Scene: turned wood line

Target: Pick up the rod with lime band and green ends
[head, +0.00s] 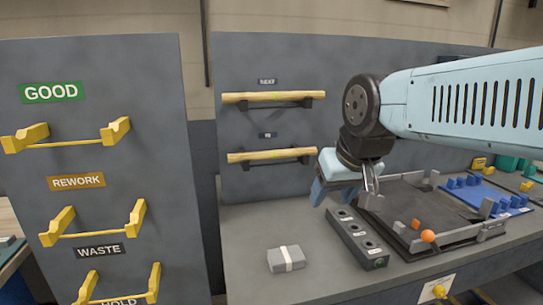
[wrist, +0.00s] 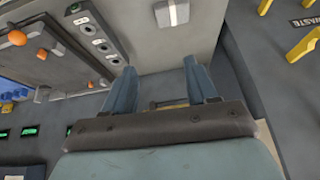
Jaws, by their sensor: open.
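Two pale wooden rods rest on dark brackets on the grey back panel in the head view. The upper rod (head: 267,97) lies under a small label and seems to have a faint greenish mark near its middle. The lower rod (head: 272,156) looks plain yellowish wood. Band and end colours are too small to tell surely, so I cannot say which has a lime band and green ends. My gripper (head: 343,194) is open and empty, below and right of the lower rod. In the wrist view my gripper (wrist: 162,82) shows two blue fingers apart with nothing held.
A grey block with a white band (head: 287,258) lies on the bench. A dark box with round sockets (head: 358,238) and a tray with orange balls (head: 405,222) stand to its right. GOOD, REWORK and WASTE racks with yellow holders (head: 66,139) fill the left panel.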

